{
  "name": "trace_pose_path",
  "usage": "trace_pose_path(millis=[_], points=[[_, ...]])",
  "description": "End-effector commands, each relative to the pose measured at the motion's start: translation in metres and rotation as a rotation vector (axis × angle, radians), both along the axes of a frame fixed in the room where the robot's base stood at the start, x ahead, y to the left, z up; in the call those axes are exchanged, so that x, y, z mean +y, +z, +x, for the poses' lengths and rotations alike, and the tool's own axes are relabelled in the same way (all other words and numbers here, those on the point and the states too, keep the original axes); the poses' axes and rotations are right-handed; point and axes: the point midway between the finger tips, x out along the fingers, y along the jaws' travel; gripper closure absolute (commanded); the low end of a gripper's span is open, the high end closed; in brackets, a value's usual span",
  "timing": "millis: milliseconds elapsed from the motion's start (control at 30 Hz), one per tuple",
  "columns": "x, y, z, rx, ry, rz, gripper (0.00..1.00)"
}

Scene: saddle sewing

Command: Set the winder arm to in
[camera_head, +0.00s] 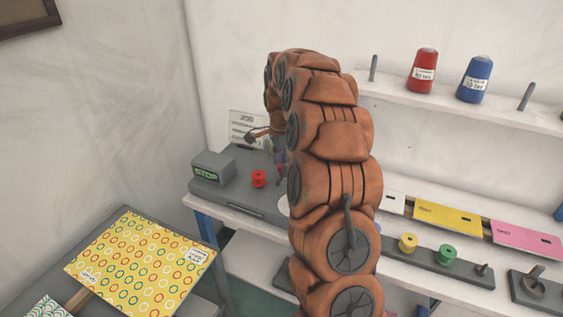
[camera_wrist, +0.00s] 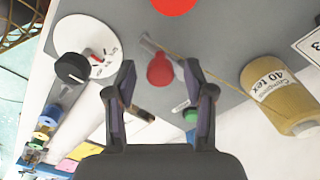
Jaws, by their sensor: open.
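In the wrist view, a red rounded knob (camera_wrist: 160,72) with a short grey piece (camera_wrist: 149,43) beside it sits over the grey machine top; it looks like the winder arm. No marking for its position is readable there. My gripper (camera_wrist: 160,78) is open, one finger on each side of the red knob, with gaps visible. Whether the fingers are level with it in depth, I cannot tell. In the head view my arm hides most of this area.
A white dial (camera_wrist: 92,45) with a black knob (camera_wrist: 71,68) is left of the gripper. A yellow thread cone (camera_wrist: 275,97) stands right, with thread running toward the grey piece.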

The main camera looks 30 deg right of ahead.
Motion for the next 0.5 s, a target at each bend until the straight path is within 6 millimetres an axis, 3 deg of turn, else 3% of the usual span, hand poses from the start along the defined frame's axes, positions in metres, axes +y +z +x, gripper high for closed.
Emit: trace_pose_path(millis=[267,500], points=[[-0.0001,-0.0015,0.0000,-0.001,0.000,0.000,0.46],[-0.0001,-0.0015,0.0000,-0.001,0.000,0.000,0.69]])
